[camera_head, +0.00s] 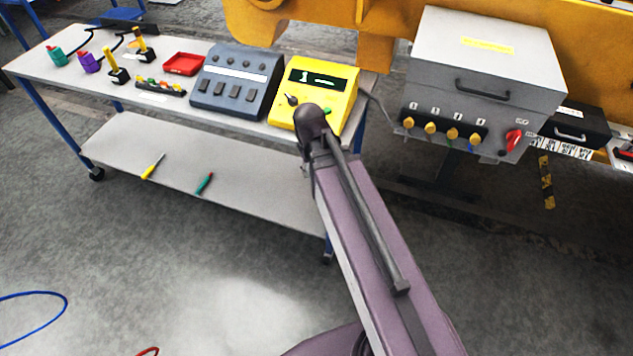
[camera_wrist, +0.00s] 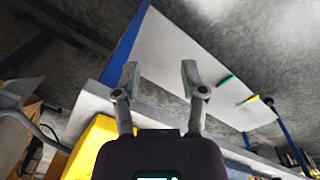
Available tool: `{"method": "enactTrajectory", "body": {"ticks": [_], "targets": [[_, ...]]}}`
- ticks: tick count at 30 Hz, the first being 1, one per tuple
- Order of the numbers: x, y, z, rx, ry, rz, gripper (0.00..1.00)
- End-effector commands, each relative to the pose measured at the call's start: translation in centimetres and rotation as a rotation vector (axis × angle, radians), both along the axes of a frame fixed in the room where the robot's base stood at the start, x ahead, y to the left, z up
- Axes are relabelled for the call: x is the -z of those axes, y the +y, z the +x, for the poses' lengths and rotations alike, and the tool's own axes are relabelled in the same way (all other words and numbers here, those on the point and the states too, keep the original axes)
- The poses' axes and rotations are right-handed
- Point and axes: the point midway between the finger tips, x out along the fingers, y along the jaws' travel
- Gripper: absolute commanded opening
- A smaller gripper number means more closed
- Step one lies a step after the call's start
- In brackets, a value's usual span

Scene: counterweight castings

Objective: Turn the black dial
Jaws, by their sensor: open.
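A yellow box (camera_head: 318,86) with a dark display stands at the right end of the table. A small black dial (camera_head: 291,100) with a pointed shape is on its sloping front, left of a green part. My dark arm end reaches up to the box's front edge, right of the dial; my gripper's fingers cannot be made out there. In the wrist view my gripper (camera_wrist: 160,82) is open, with two grey fingers apart and nothing between them. The yellow box (camera_wrist: 88,145) shows at the lower left there, partly hidden by my gripper's body; the dial is not visible there.
A grey-blue box (camera_head: 236,80) with switches stands left of the yellow box. A red tray (camera_head: 183,64) and joysticks are farther left on the white table (camera_head: 55,68). A grey cabinet (camera_head: 485,65) with yellow knobs and a red switch is at right. Screwdrivers lie on the lower shelf (camera_head: 240,185).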

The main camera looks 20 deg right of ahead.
Motion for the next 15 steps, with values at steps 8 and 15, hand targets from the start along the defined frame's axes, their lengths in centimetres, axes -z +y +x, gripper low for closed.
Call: {"method": "enactTrajectory", "body": {"ticks": [8,15], "targets": [[1.1,-0.1,-2.2,0.051,-0.008,0.045,0.54],[1.2,-0.1,-2.4,0.061,-0.010,0.053,0.54]]}}
